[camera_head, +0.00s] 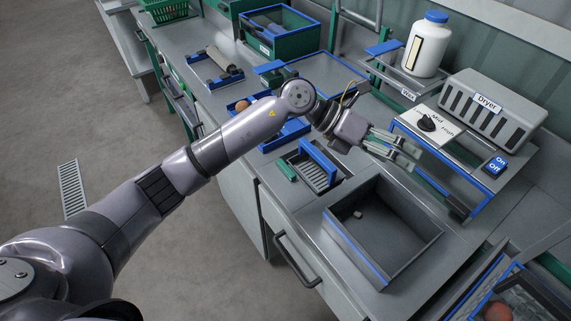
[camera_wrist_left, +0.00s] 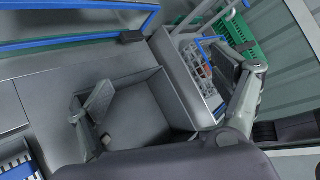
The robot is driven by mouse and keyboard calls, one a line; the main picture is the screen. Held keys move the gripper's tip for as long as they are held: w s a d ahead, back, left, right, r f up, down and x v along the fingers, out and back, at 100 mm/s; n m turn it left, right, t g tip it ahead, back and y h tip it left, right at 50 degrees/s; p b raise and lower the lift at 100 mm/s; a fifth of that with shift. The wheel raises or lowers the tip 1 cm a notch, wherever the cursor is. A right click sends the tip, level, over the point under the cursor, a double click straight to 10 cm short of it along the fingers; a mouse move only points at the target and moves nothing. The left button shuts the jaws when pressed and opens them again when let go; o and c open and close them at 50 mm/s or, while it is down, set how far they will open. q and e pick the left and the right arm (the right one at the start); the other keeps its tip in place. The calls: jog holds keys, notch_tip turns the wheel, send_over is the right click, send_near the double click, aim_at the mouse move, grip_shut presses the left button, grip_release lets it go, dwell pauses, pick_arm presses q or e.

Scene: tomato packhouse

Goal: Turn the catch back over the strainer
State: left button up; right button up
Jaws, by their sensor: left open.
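The strainer (camera_head: 312,174) is a grey slotted panel set in the worktop, in the middle of the head view. A raised blue bar (camera_head: 320,162) stands at its far right side, and a small green piece (camera_head: 287,172) lies at its left edge. I cannot tell which of these is the catch. Part of the slotted strainer also shows at the lower left of the left wrist view (camera_wrist_left: 14,163). My left gripper (camera_head: 408,153) is open and empty, above the worktop to the right of the strainer, apart from it. Its spread fingers show in the wrist view (camera_wrist_left: 143,122).
A grey open basin (camera_head: 336,238) with a small pale object inside lies in front of the strainer. A dryer (camera_head: 492,108) with a knob and on/off switch stands at the right. A white bottle (camera_head: 427,50) stands behind. A blue-edged crate (camera_head: 506,275) is at the lower right.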

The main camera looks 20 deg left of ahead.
pick_arm(q)
jog(key=w+a+f+m+y, duration=0.1)
jog(key=w+a+f+y, duration=0.15)
jog(key=a, duration=0.25)
jog(key=w+a+f+y, duration=0.1)
jog(key=a+y, duration=0.3)
jog(key=a, duration=0.1)
notch_tip(320, 180, up, 2)
jog(key=n+y, duration=0.1)
jog(key=y, duration=0.6)
send_over(286, 167)
notch_tip(286, 167, down, 17)
jog(key=p, duration=0.4)
jog(key=shift+r, duration=0.15)
jog(key=shift+c, duration=0.2)
jog(key=c, duration=1.1)
